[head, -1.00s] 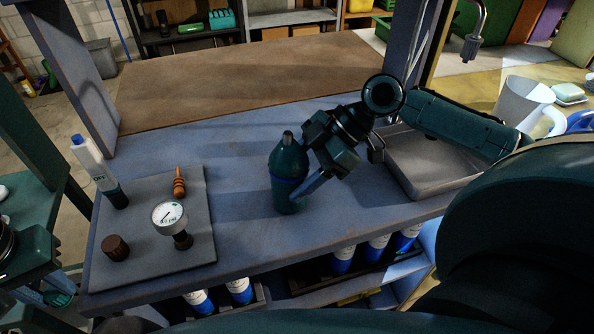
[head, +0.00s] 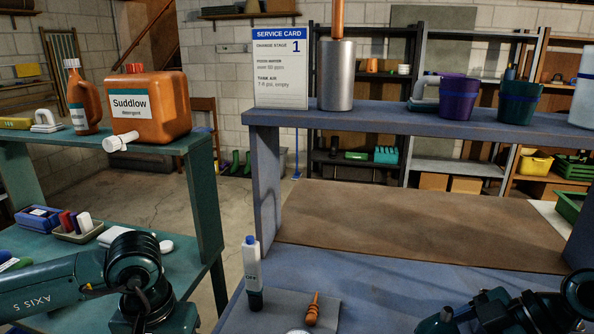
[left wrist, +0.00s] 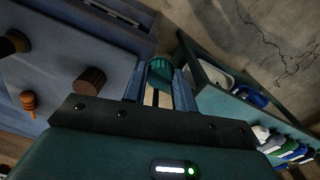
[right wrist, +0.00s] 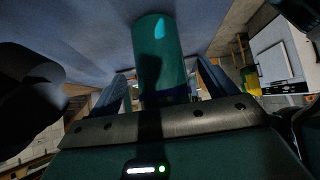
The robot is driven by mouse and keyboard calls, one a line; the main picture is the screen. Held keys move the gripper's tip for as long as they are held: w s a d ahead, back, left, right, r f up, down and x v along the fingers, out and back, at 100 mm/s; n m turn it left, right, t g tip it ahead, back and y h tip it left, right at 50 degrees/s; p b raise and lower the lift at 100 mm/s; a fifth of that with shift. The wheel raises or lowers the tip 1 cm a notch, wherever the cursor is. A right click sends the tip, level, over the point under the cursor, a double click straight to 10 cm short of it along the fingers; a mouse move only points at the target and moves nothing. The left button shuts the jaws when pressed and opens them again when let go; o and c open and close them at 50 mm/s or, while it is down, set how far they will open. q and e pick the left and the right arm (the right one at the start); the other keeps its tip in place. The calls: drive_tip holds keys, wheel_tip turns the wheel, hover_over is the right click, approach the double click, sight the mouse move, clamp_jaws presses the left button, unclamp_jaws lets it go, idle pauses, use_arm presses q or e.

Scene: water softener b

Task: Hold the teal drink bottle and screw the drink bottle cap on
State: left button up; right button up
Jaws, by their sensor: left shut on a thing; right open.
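The teal drink bottle (right wrist: 155,45) shows in the right wrist view, standing between the fingers of my right gripper (right wrist: 162,88). These fingers are apart on either side of it, and I see no clear grip. A ribbed teal cap (left wrist: 159,69), which looks like the drink bottle cap, is in the left wrist view. My left gripper (left wrist: 159,86) is shut on it, away from the bottle. In the head view the bottle and the cap are out of frame. Only parts of my arms show there, at the lower left and lower right.
A white bottle with a blue cap (head: 253,274) and an orange tool (head: 312,308) are on the bench's left part. A teal side table with a beige tray (head: 81,237) stands left. A shelf (head: 400,119) spans above the bench.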

drive_tip(key=v, duration=1)
drive_tip(key=shift+a, duration=0.1)
